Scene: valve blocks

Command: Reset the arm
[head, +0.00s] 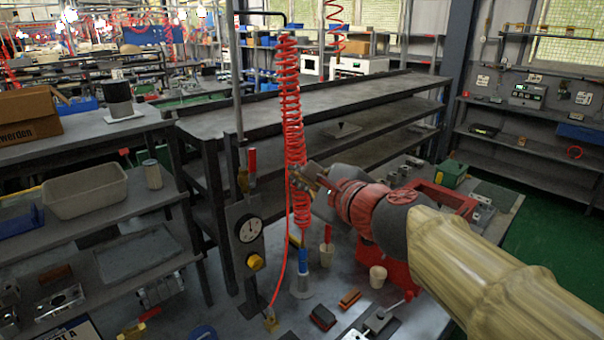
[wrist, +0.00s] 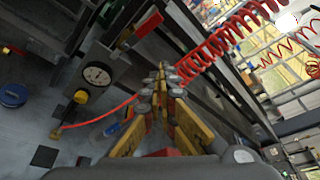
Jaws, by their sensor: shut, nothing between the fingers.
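My arm reaches in from the lower right of the head view. My gripper (head: 308,180) is raised above the bench, close to the red coiled hose. In the wrist view my gripper (wrist: 161,72) shows yellow and grey fingers that meet at the tips, shut with nothing between them. In the head view the arm partly hides the bench behind it, and the fingertips are small against the hose.
A red coiled hose (head: 290,110) hangs beside my gripper. A panel with a gauge (head: 249,230) and yellow knob stands to the left. Metal shelves (head: 340,105) stand behind.

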